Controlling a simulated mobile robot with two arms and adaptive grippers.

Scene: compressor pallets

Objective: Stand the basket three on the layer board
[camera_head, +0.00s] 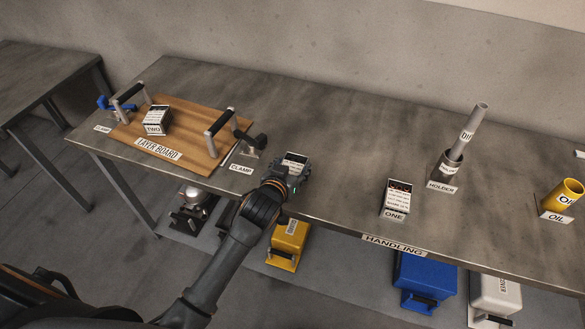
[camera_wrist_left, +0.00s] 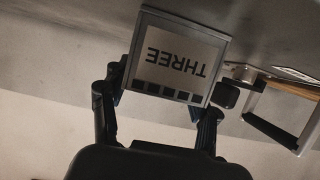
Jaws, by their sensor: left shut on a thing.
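My left gripper (camera_head: 285,183) is shut on basket three (camera_head: 295,161), near the table's front edge, right of the layer board. In the left wrist view basket three (camera_wrist_left: 178,62) sits between the fingers of my left gripper (camera_wrist_left: 158,100), with its THREE label upside down. In the head view the gripper hides its lower part, so I cannot tell whether it touches the table. The layer board (camera_head: 189,119) is a brown wooden board at the left of the table. Basket two (camera_head: 157,118) stands on its left part. My right gripper is not in view.
The board's right part looks clear.

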